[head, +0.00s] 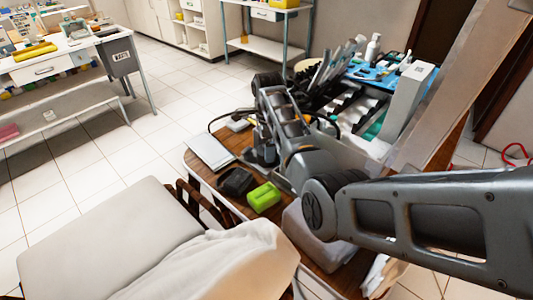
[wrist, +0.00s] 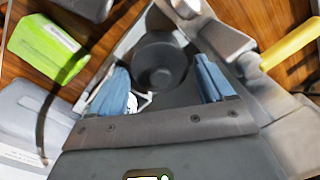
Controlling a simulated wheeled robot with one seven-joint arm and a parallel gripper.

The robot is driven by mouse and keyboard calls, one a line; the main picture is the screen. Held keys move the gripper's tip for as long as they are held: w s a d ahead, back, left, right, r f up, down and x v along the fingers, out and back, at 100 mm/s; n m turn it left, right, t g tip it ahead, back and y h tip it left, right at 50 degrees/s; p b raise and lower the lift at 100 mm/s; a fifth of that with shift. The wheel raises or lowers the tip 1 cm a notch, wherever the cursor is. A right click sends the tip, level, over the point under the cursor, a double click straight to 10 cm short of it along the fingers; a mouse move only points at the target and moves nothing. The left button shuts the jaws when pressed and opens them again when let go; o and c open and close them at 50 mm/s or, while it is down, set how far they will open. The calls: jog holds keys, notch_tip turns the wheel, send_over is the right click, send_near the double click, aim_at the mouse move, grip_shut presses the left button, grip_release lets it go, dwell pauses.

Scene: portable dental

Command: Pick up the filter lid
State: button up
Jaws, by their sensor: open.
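A dark grey round cup-shaped part (wrist: 160,62), which appears to be the filter lid, sits in a grey housing in the wrist view. My gripper (wrist: 166,78) is open, with one blue-padded finger on each side of the round part. No object is visibly clamped, and I cannot tell whether the fingers touch the part. In the head view I cannot make out the lid or the fingertips among my arm and the equipment.
A green box (head: 263,196) and a black object (head: 235,181) lie on the wooden table (head: 232,207). The green box also shows in the wrist view (wrist: 48,48), with a yellow handle (wrist: 290,43) at right. A padded chair (head: 110,235) stands in front.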

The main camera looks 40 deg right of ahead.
jog(key=shift+c, duration=0.5)
jog(key=c, duration=0.7)
notch_tip(320, 180, up, 10)
